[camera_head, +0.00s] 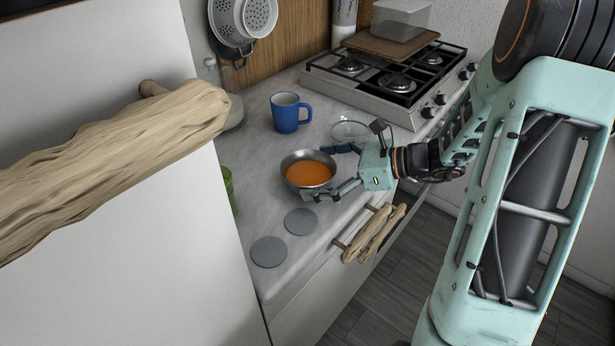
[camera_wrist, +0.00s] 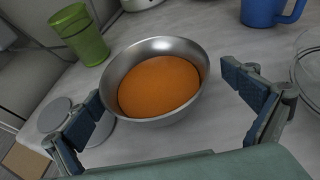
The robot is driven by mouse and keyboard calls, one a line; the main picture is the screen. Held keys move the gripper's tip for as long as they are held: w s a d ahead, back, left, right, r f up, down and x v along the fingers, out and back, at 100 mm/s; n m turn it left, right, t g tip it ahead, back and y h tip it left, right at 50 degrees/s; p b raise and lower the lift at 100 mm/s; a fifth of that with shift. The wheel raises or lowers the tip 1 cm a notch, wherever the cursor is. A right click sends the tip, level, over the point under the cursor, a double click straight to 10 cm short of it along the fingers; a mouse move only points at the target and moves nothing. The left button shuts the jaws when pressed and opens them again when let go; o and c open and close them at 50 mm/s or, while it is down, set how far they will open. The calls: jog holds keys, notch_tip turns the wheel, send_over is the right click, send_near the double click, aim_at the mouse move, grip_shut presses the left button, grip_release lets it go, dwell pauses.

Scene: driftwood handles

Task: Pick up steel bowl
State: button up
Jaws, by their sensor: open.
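The steel bowl (camera_head: 308,157) stands upright on the grey counter and holds something orange. In the wrist view the steel bowl (camera_wrist: 156,49) sits ahead of and between my two fingers, its near rim showing clearly. My gripper (camera_head: 336,171) is open, with one finger on each side of the bowl's right part in the head view. In the wrist view my gripper (camera_wrist: 165,100) shows blue finger pads spread wider than the bowl. I cannot tell whether either pad touches the bowl.
A blue mug (camera_head: 288,113) stands behind the bowl, and a clear glass bowl (camera_head: 351,131) behind my gripper. A green glass (camera_wrist: 80,36) is to the left. Two grey discs (camera_head: 269,252) lie in front. A gas stove (camera_head: 390,80) is at the back. Driftwood handles (camera_head: 373,234) stick out below the counter.

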aim_at(291, 176)
jog(key=x, duration=0.4)
jog(key=shift+s+a+f, duration=0.2)
jog(key=shift+a+f, duration=0.05)
jog(key=shift+w+a+f, duration=0.2)
jog(key=shift+a, duration=0.2)
jog(key=c, duration=1.5)
jog(key=shift+r, duration=0.1)
jog(key=shift+c, duration=0.4)
